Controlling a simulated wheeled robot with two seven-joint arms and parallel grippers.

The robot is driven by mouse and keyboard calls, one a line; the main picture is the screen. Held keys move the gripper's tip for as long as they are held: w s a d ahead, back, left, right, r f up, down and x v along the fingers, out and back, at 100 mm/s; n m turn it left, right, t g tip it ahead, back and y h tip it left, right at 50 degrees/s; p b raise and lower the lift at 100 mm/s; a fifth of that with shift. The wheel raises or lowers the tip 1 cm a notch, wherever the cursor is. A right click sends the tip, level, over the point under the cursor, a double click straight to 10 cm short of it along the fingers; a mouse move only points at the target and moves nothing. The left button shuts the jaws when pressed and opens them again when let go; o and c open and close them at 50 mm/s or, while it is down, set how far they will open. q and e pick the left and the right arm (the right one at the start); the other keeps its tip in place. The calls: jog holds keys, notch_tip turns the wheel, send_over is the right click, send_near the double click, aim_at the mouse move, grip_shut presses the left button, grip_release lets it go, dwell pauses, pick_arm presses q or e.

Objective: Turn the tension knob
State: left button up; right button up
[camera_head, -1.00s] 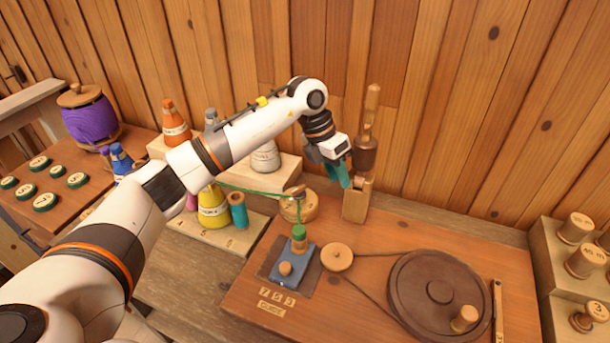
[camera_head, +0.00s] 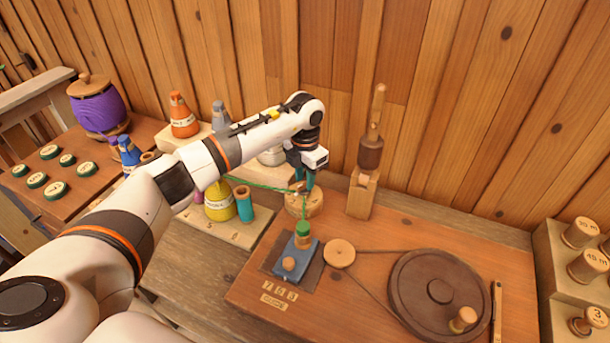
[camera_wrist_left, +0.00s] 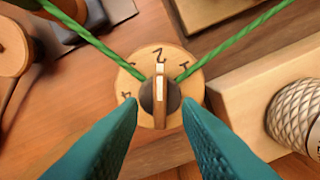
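The tension knob (camera_wrist_left: 161,93) is a dark round hub with a pale wooden bar on a round wooden dial (camera_wrist_left: 133,71) marked with numerals. In the left wrist view its bar points up, close to the "2". In the head view the dial (camera_head: 305,209) sits at the board's back left, partly hidden by my gripper. My left gripper (camera_head: 303,186) is just above it, pointing down. Its teal fingers (camera_wrist_left: 159,106) are open, one on each side of the knob, with gaps visible. A green thread (camera_wrist_left: 233,41) runs to the knob from both sides. My right gripper is not in view.
A wooden post with a brown spindle (camera_head: 370,155) stands right of the dial. A blue block (camera_head: 297,262) with a green-topped spool and a large dark wheel (camera_head: 436,293) are in front. Thread cones (camera_head: 219,203) stand at left.

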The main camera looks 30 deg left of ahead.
pick_arm(q)
jog(key=shift+f, duration=0.45)
jog(key=shift+c, duration=0.2)
grip_shut()
jog(key=shift+n, duration=0.3)
jog(key=n, duration=0.4)
jog(key=shift+a, duration=0.1)
jog(key=n, duration=0.5)
jog(key=shift+a+r+p, duration=0.1)
jog(key=shift+p, duration=0.2)
